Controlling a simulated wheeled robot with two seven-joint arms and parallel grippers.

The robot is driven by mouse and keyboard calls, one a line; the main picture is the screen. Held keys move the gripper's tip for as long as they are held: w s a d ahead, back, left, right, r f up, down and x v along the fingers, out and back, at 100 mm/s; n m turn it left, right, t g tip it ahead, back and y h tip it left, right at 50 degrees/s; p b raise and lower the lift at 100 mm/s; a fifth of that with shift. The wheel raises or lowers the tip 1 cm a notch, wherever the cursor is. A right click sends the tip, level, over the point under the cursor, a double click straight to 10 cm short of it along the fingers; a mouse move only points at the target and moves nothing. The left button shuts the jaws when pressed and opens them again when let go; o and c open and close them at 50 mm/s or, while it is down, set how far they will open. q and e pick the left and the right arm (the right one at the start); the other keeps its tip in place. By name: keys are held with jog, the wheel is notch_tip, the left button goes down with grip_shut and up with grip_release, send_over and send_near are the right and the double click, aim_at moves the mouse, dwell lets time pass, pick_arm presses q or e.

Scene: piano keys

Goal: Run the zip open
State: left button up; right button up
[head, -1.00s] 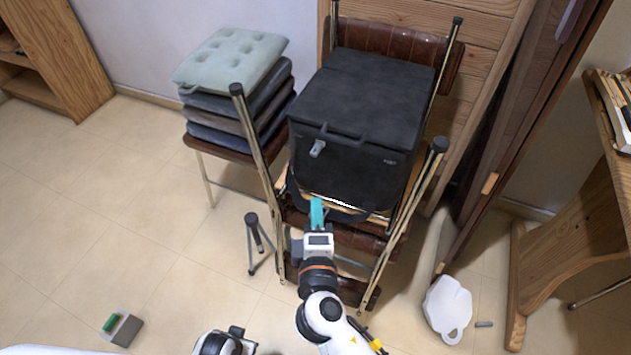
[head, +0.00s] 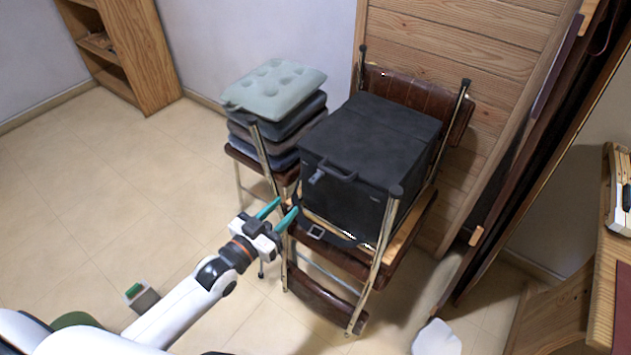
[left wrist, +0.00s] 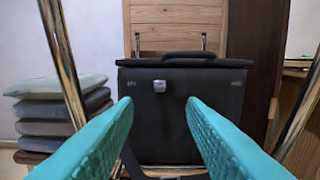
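A black boxy case (head: 372,135) with a handle on its upper front edge rests on a brown folding chair. A small silver-grey tab, which looks like the zip pull (head: 317,176), is on its front face near the top. It also shows in the left wrist view (left wrist: 159,86), between and slightly above my fingertips. My left gripper (head: 288,205) is open and empty, its teal fingers apart, in front of the case's lower left front. The tab stands clear of the fingers. The zip's teeth cannot be made out. My right gripper is not in view.
Chair posts (head: 379,255) rise on both sides of the case. A second chair with stacked cushions (head: 275,92) stands to the left. A wooden shelf (head: 135,55) is at the back left, a desk (head: 592,250) at the right. The floor at left is mostly clear.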

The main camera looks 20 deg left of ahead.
aim_at(311, 182)
pick_arm(q)
jog(key=x, duration=1.1)
jog(key=shift+w+f, duration=0.1)
jog(key=shift+w, duration=0.05)
grip_shut()
